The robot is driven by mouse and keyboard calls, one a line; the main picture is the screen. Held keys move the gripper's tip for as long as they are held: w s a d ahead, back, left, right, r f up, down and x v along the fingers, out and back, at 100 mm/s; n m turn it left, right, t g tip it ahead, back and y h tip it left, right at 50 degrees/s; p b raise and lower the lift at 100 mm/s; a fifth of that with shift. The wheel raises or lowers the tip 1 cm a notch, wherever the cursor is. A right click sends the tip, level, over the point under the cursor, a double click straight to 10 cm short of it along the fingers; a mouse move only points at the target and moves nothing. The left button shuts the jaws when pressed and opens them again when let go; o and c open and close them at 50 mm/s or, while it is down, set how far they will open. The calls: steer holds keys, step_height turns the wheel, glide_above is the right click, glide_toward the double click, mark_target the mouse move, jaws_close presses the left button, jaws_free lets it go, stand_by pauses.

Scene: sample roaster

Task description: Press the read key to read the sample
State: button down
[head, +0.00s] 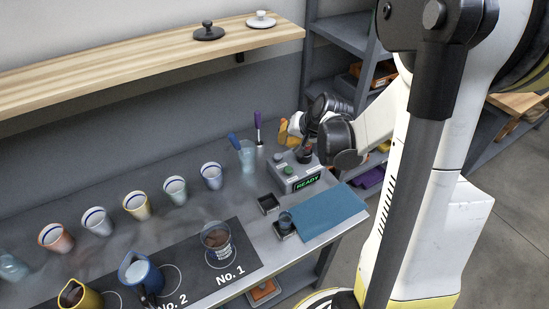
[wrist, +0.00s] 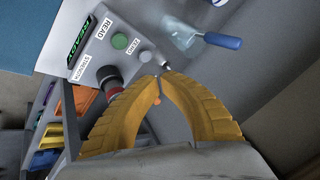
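The grey reader box (head: 292,178) stands at the right of the bench, its lit display (head: 307,183) showing green READY. The tips appear close to the grey key, off to one side of the green key; contact cannot be told.
Several coloured cups, a glass of beans (head: 216,240) and pitchers stand further left.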

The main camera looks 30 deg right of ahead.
mark_target(288, 170)
steer(key=shift+d+f, duration=0.1)
steer(key=shift+f, duration=0.15)
step_height(288, 170, down, 9)
steer(key=b, duration=0.7)
steer(key=shift+r, duration=0.2)
stand_by(1.2)
steer(key=shift+f+b, duration=0.4)
steer(key=shift+b, duration=0.2)
steer(key=shift+f+b, duration=0.55)
steer(key=shift+f, duration=0.05)
stand_by(0.5)
steer(key=shift+r, duration=0.1)
steer(key=shift+r+p, duration=0.8)
steer(key=shift+r, duration=0.15)
